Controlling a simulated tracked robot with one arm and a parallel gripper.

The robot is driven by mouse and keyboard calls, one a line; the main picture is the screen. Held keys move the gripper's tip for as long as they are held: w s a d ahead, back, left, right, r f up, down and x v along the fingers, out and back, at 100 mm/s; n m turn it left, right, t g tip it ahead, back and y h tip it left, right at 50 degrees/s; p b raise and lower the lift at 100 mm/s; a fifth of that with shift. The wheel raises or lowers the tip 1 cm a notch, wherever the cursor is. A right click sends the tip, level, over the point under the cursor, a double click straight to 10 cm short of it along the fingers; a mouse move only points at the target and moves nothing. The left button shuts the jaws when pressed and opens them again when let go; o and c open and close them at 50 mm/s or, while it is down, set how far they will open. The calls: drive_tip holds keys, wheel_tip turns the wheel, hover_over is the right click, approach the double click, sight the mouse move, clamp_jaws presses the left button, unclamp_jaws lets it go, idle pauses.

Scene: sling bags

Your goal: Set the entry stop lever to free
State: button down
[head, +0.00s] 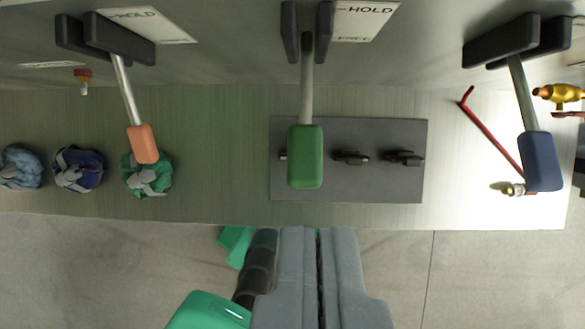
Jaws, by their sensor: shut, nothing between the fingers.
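Three levers hang from dark brackets on the wall in the head view; which one is the entry stop lever I cannot tell. The left lever has an orange grip (143,144), the middle one a green grip (305,157), the right one a dark blue grip (543,161). A white label (364,18) beside the middle lever reads HOLD above and FREE below. A label (148,24) beside the left lever also shows HOLD, partly hidden by its bracket. My gripper (318,232) is shut and empty at the bottom middle, in front of the shelf and apart from the green grip.
A metal shelf (225,195) runs under the levers. Three rolled bags, pale blue (20,166), navy (77,168) and green (157,185), sit at left. A grey mat (400,188) holds small dark items. A red rod (491,132) and brass fitting (560,93) are at right.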

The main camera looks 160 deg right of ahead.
drive_tip(key=shift+a+f, duration=0.1)
drive_tip(key=b, duration=0.5)
hover_over(308, 145)
wheel_tip(308, 145, down, 8)
drive_tip(key=shift+s+r, duration=0.15)
drive_tip(key=shift+r, duration=0.1)
drive_tip(key=shift+x, duration=0.85)
drive_tip(key=shift+s+d+f+p, duration=0.2)
drive_tip(key=shift+f, duration=0.45)
drive_tip(key=shift+s+d+f+p, duration=0.15)
drive_tip(key=shift+s+f+p, duration=0.1)
drive_tip(key=shift+f, duration=0.35)
drive_tip(key=shift+s+d+f+p, duration=0.15)
drive_tip(key=shift+s+d+f, duration=0.05)
drive_tip(key=shift+f, duration=0.45)
